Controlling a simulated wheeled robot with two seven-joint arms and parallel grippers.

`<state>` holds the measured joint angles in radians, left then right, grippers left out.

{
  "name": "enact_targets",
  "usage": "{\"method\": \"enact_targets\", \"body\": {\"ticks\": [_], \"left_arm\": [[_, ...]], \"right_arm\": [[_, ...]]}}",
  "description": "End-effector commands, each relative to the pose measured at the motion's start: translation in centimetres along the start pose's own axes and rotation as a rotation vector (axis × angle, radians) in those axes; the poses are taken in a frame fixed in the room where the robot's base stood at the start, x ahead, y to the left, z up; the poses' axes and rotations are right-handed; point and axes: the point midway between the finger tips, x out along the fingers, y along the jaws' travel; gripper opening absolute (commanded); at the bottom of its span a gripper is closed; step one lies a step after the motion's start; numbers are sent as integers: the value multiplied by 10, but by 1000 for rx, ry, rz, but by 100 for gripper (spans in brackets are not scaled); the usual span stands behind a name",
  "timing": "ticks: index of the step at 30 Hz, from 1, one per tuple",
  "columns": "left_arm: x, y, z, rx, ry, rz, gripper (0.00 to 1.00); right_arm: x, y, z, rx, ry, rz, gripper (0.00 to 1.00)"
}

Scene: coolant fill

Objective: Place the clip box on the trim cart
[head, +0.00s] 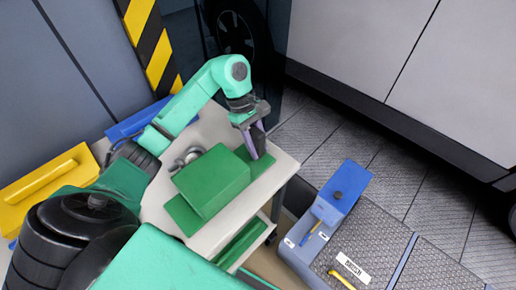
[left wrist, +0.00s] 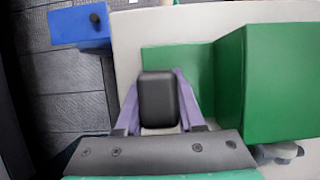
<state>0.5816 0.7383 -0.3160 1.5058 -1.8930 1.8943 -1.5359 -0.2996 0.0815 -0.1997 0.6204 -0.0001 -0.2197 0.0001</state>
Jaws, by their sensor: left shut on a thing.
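My left gripper (head: 256,141) is over the right end of a white-topped cart (head: 283,165), which I take for the trim cart. In the left wrist view, a dark rounded block (left wrist: 158,98) sits between the two purple fingers of the gripper (left wrist: 158,112), which is shut on it. I take this block for the clip box. In the head view the fingers and wrist mostly hide it. Below it is a flat green mat (head: 184,213). I cannot tell whether the block touches the mat. My right gripper is not in view.
A large green box (head: 212,180) stands on the mat close beside my gripper. A shiny metal part (head: 189,156) lies behind it. Right of the cart are a blue box (head: 345,187) with a black knob and a textured top with a BRUSH label (head: 352,264).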

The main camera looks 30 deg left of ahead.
Motion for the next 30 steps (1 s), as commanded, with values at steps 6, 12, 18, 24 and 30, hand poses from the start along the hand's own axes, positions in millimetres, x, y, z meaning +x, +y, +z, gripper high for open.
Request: {"method": "enact_targets", "body": {"ticks": [6,12,18,24,30], "left_arm": [[1,0,-1,-1,1,-1,67],[1,0,0,-1,0,-1,67],[-5,0,0,0,2,1,67],[-44,1,-2,-1,4,5,67],[-96,0,0,-2,5,4,67]], "right_arm": [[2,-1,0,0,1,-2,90],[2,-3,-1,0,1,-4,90],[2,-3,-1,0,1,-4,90],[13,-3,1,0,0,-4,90],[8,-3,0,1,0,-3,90]]}}
